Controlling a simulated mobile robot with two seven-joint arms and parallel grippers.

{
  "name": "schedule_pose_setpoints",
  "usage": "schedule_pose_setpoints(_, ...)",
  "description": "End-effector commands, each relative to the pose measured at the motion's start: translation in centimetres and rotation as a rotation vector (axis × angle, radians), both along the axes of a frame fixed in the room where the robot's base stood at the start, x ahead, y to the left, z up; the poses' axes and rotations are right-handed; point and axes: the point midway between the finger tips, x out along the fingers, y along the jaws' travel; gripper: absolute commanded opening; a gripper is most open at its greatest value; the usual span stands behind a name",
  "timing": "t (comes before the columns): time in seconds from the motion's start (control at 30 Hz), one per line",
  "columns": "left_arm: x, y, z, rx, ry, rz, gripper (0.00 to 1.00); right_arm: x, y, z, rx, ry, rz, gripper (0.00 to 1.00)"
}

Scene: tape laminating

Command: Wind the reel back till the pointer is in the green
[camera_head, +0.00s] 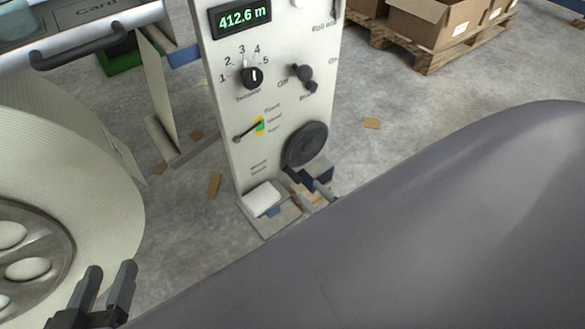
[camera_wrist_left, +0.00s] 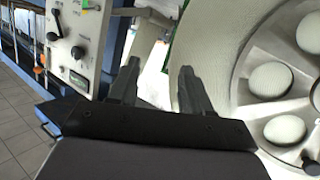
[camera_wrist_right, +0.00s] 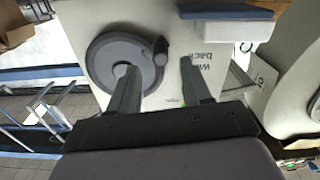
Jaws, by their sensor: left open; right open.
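The control panel (camera_head: 215,90) stands upright, with a small gauge (camera_head: 259,127) banded yellow and green. Its black pointer (camera_head: 248,131) slants up to the right, its tip near the band's upper part; the exact colour under it is too small to tell. The dark wind-back handwheel (camera_head: 305,145) is low on the panel; its crank knob (camera_wrist_right: 160,52) shows in the right wrist view. My right gripper (camera_wrist_right: 157,66) is open, facing the handwheel, with no finger closed on the knob. My left gripper (camera_head: 110,270) is open and empty beside the big pale reel (camera_head: 120,200).
The panel also carries a display (camera_head: 241,18) reading 412.6 m, a numbered black knob (camera_head: 252,77) and a brake lever (camera_head: 304,74). A white block (camera_head: 262,198) sits at its foot. Cardboard boxes (camera_head: 430,25) on a pallet stand behind. My right arm fills the lower right.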

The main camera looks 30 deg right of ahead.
Motion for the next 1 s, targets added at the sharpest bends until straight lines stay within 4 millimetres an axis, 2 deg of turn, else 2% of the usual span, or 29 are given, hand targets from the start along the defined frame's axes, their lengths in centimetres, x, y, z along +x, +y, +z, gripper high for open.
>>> schedule_pose_setpoints(0.2, -0.3, 0.6, -0.2, 0.041, -0.053, 0.012, 0.48, 3.5, 0.3, -0.1, -0.001, -0.004, 0.002, 0.49)
schedule_pose_setpoints(0.4, -0.5, 1.1, 0.0, 0.073, -0.097, 0.02, 0.48, 5.8, 0.5, -0.1, 0.0, -0.001, 0.002, 0.49)
schedule_pose_setpoints(0.77, -0.5, 1.3, 0.4, 0.081, -0.115, 0.023, 0.48, 6.4, 0.6, 0.1, 0.001, 0.001, 0.002, 0.49)
schedule_pose_setpoints(0.9, -0.5, 1.3, 0.4, 0.081, -0.115, 0.023, 0.48, 6.4, 0.6, 0.1, 0.001, 0.0, 0.002, 0.03)
schedule_pose_setpoints(0.93, -0.5, 1.3, 0.4, 0.081, -0.115, 0.023, 0.48, 6.4, 0.6, 0.1, 0.001, 0.0, 0.002, 0.0)
schedule_pose_setpoints(1.0, -0.5, 1.3, 0.4, 0.081, -0.115, 0.023, 0.48, 6.4, 0.6, 0.1, 0.001, 0.0, 0.002, 0.0)
